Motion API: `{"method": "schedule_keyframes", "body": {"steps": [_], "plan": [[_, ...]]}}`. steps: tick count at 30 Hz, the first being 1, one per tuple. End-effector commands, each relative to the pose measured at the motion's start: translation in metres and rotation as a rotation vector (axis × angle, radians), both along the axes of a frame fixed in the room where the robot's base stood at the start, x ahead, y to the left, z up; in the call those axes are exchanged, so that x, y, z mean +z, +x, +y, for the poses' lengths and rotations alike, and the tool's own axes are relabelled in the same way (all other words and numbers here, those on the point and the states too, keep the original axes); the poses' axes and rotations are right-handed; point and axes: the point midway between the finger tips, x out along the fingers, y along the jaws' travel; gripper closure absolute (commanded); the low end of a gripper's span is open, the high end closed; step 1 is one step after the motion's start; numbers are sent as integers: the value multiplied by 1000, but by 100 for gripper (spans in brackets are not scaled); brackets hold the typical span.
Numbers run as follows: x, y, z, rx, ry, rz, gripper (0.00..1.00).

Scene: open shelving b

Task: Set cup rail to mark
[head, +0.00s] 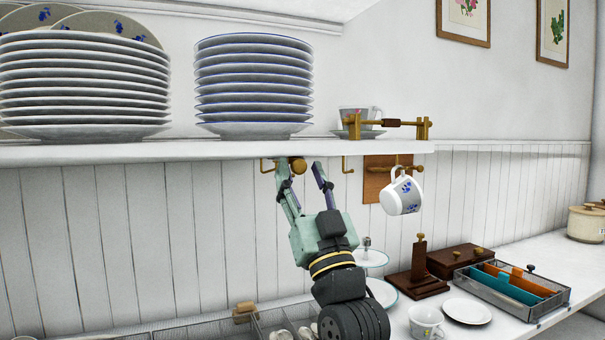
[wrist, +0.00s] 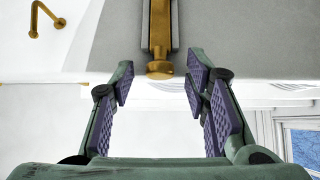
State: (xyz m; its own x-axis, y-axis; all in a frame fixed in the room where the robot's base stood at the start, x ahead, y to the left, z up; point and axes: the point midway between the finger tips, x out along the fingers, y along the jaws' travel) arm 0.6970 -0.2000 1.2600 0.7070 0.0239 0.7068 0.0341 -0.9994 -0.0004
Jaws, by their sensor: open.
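A brass rail (wrist: 160,25) runs in a grey channel under the shelf and ends in a round brass knob (wrist: 160,70). I take this to be the cup rail. In the head view the knob (head: 299,165) shows at the underside of the white shelf (head: 230,152). My gripper (head: 303,166) is raised beneath the shelf edge with its fingers open. In the wrist view the knob lies between the spread fingers (wrist: 162,88), with clear gaps on both sides and no contact visible. I cannot make out a mark on the rail or channel.
Brass hooks (wrist: 45,18) hang beside the rail. A blue-patterned mug (head: 401,195) hangs to the right near a wooden board (head: 375,180). Plate stacks (head: 254,88) and a brass bar (head: 392,122) stand above. The counter below holds a cup (head: 426,322) and a tray (head: 535,306).

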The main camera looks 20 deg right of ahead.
Motion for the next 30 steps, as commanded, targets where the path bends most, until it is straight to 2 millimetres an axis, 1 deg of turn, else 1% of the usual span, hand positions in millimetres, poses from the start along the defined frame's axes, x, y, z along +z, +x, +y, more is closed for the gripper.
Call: {"method": "schedule_keyframes", "body": {"steps": [5, 24, 30], "plan": [[0, 0, 0, 0, 0, 0, 57], [0, 0, 0, 0, 0, 0, 99], [0, 0, 0, 0, 0, 0, 100]]}}
